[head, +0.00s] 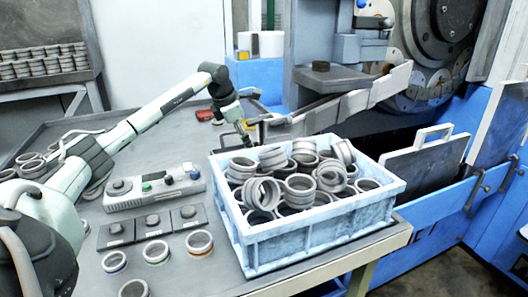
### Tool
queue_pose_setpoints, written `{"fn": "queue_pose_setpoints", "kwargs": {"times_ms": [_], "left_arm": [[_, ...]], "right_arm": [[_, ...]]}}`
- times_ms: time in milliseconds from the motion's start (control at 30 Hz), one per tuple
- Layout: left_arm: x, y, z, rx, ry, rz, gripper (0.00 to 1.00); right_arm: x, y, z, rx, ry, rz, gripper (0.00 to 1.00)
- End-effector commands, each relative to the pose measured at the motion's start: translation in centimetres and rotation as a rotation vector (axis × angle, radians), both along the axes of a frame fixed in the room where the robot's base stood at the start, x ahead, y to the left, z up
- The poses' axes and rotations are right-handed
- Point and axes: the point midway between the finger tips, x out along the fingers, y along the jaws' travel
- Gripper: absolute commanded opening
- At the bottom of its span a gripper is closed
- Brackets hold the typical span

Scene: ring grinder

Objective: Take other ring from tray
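The blue tray (320,220) stands on the grey table and is heaped with several grey metal rings (299,188). Some rings lie flat, others stand tilted against each other. My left gripper (248,142) is at the tray's back left, pointing down near the rim. Its fingertips are small and partly lost against the background, so I cannot tell whether they are open or hold anything. My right gripper is not in view. Outside the tray, rings lie on the table at the front, one (199,242) with a reddish lower edge.
A control box (152,189) with buttons and several dark square pads (152,222) lie left of the tray. The grinder (425,85) with its grey chute (345,108) stands behind. A shelf (45,70) of rings is at the far left. Bare table shows behind the control box.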

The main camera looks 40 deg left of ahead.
Motion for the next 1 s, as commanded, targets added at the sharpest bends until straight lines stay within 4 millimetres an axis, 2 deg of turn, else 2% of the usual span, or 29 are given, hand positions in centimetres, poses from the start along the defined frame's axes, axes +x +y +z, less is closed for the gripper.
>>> {"fn": "queue_pose_setpoints", "kwargs": {"times_ms": [500,833,1000], "left_arm": [[3.2,0.4,-5.8,-0.003,0.001,0.0,0.69],[3.5,0.6,-6.5,0.0,0.0,-0.001,0.69],[3.5,0.6,-6.5,0.0,0.0,-0.001,0.47]], "right_arm": [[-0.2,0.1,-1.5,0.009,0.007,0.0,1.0],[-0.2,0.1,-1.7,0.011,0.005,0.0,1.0],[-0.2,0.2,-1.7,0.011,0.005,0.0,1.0]]}}
